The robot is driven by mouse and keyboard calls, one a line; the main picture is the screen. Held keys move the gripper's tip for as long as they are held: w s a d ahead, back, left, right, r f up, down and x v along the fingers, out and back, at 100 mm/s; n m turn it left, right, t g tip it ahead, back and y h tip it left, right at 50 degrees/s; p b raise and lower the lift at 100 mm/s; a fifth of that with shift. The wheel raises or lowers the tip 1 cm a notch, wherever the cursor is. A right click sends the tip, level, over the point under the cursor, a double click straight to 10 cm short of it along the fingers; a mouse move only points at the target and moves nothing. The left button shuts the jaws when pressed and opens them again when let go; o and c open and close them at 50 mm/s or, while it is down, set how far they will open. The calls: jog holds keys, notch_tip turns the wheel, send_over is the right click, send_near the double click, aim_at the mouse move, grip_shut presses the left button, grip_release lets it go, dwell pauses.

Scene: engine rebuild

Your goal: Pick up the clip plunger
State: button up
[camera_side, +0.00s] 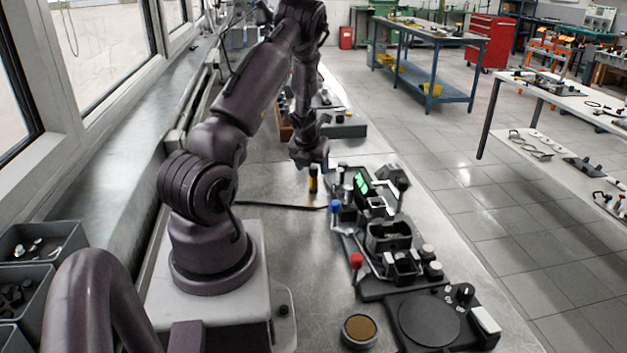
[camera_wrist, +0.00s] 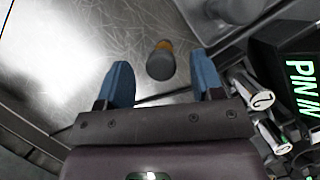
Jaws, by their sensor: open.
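A small upright cylinder with a dark body and a yellow-orange band, which looks like the clip plunger (camera_side: 313,180), stands on the metal bench just below my gripper (camera_side: 312,165). In the wrist view the plunger (camera_wrist: 161,62) shows its dark round top, with the orange band at its far side. My gripper (camera_wrist: 162,85) is open, with one blue finger to the left of the plunger and one to the right. The plunger appears in line with the gap between the fingers, and neither finger visibly touches it. I cannot tell the exact height of the fingertips above it.
A black fixture base (camera_side: 375,287) with clamps and posts stands to the right. Its display (camera_wrist: 298,85) with green letters and several numbered metal pins (camera_wrist: 262,100) are close to the right finger. A dark cable (camera_side: 275,205) lies on the bench. Bare bench (camera_wrist: 80,45) is left of the plunger.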

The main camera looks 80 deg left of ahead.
jog(key=x, duration=0.3)
jog(key=shift+w+a+f, duration=0.1)
jog(key=shift+a+f, duration=0.05)
jog(key=shift+f, duration=0.1)
jog(key=c, duration=1)
jog(key=shift+r, duration=0.15)
